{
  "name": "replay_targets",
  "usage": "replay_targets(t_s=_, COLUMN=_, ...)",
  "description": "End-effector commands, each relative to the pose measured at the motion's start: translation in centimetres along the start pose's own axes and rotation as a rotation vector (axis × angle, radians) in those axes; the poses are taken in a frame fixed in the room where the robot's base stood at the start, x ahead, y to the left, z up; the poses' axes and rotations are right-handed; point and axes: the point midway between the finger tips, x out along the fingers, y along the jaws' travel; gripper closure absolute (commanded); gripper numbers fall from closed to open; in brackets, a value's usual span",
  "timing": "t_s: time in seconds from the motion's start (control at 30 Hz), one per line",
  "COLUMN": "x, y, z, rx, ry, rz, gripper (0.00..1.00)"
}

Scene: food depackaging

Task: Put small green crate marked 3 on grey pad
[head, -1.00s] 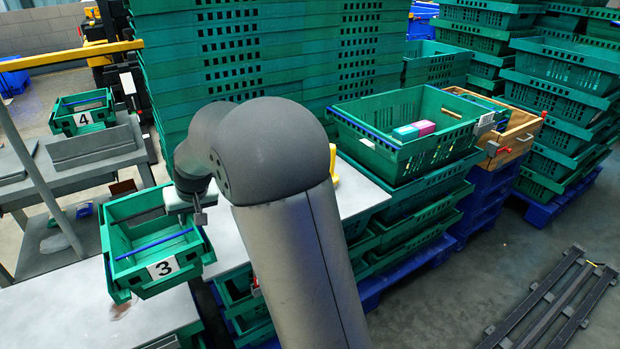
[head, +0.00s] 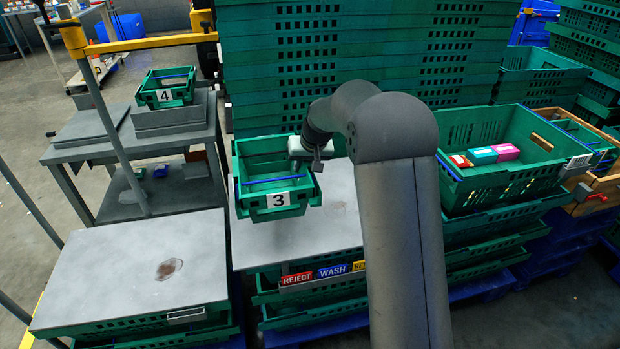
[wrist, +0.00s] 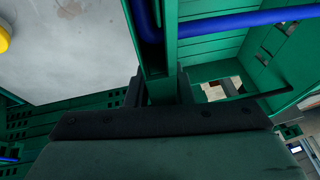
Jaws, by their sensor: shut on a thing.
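The small green crate marked 3 (head: 277,214) is over the middle grey tabletop in the head view, upright, with a blue bar across it. My gripper (head: 316,160) is shut on its right wall near the back corner. In the wrist view the crate's wall (wrist: 160,60) runs between my fingers (wrist: 160,92). I cannot tell for sure whether the crate's underside touches the tabletop. A flat grey pad (head: 92,126) lies on the left grey stand, bare, left of the crate marked 4.
The crate marked 4 (head: 166,88) sits on a grey block (head: 178,120) on the stand. A post (head: 112,120) rises before the stand. The front left tabletop (head: 130,270) is clear but for a brown stain. A large green crate (head: 480,185) with boxes is right. Tall crate stacks stand behind.

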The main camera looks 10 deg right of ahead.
Motion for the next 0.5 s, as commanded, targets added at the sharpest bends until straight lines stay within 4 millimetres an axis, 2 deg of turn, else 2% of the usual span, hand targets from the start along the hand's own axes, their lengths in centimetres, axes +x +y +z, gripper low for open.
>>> replay_targets(t_s=0.1, x=2.8, y=1.2, z=-0.9, rx=0.001, ry=-0.003, rz=0.0, gripper=1.0)
replay_targets(t_s=0.2, x=4.5, y=1.9, z=-1.5, rx=0.001, ry=-0.001, rz=0.0, gripper=1.0)
replay_targets(t_s=0.5, x=6.7, y=2.9, z=-2.2, rx=0.001, ry=0.002, rz=0.0, gripper=1.0)
